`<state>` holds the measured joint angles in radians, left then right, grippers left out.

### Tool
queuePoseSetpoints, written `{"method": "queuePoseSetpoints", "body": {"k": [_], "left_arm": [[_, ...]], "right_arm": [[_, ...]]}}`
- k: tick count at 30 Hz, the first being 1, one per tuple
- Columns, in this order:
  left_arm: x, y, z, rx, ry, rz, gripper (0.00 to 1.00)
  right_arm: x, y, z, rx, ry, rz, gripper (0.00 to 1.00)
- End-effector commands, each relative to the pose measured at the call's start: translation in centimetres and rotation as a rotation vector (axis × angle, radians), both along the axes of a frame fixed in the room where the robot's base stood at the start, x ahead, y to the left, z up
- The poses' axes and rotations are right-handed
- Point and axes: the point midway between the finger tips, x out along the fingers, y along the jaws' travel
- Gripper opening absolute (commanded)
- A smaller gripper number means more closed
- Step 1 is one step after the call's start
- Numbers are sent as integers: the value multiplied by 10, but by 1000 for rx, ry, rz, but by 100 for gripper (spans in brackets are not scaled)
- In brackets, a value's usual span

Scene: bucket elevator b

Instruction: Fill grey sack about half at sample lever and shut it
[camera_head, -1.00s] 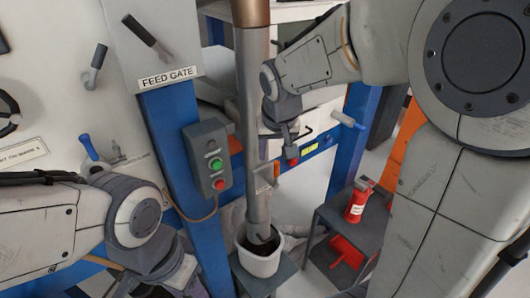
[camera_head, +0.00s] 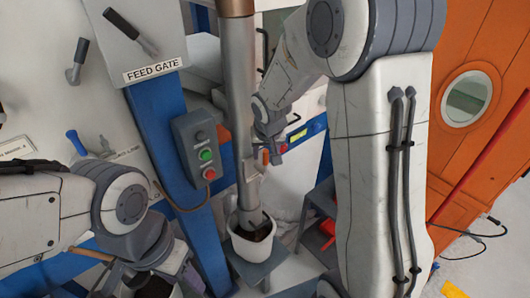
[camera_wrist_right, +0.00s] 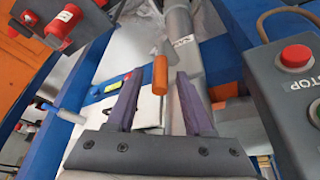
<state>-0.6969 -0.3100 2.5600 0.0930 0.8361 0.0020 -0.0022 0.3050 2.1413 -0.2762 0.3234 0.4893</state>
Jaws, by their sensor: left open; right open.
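An orange handle (camera_wrist_right: 160,75), apparently the sample lever, shows between the two purple fingers of my right gripper (camera_wrist_right: 153,100) in the right wrist view. The fingers are open on either side of it; contact cannot be told. In the head view my right gripper (camera_head: 270,150) is beside the grey pipe (camera_head: 240,95). A pale container (camera_head: 250,247) with dark material inside stands under the pipe's lower end; I cannot tell whether it is the grey sack. My left gripper (camera_head: 170,268) is low at the left, its fingers mostly hidden.
A grey button box (camera_head: 201,150) with green and red buttons is left of the pipe. The feed gate panel (camera_head: 150,65) is at upper left. A dark-filled opening (camera_head: 155,288) is at the bottom edge. A red extinguisher (camera_wrist_right: 62,27) shows in the right wrist view.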

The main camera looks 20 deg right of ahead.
Motion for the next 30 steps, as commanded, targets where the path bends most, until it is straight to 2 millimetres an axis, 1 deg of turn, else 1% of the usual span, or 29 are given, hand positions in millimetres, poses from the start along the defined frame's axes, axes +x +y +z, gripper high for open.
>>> {"method": "queuePoseSetpoints", "body": {"k": [3, 4, 5, 6, 7, 8, 30], "left_arm": [[0, 0, 0, 0, 0, 0, 52], [0, 0, 0, 0, 0, 0, 52], [0, 0, 0, 0, 0, 0, 52], [0, 0, 0, 0, 0, 0, 52], [0, 0, 0, 0, 0, 0, 52], [0, 0, 0, 0, 0, 0, 52], [0, 0, 0, 0, 0, 0, 52]], "right_arm": [[0, 0, 0, 0, 0, 0, 52], [0, 0, 0, 0, 0, 0, 44], [0, 0, 0, 0, 0, 0, 33], [0, 0, 0, 0, 0, 0, 18], [0, 0, 0, 0, 0, 0, 6], [0, 0, 0, 0, 0, 0, 0], [0, 0, 0, 0, 1, 0, 0]]}}
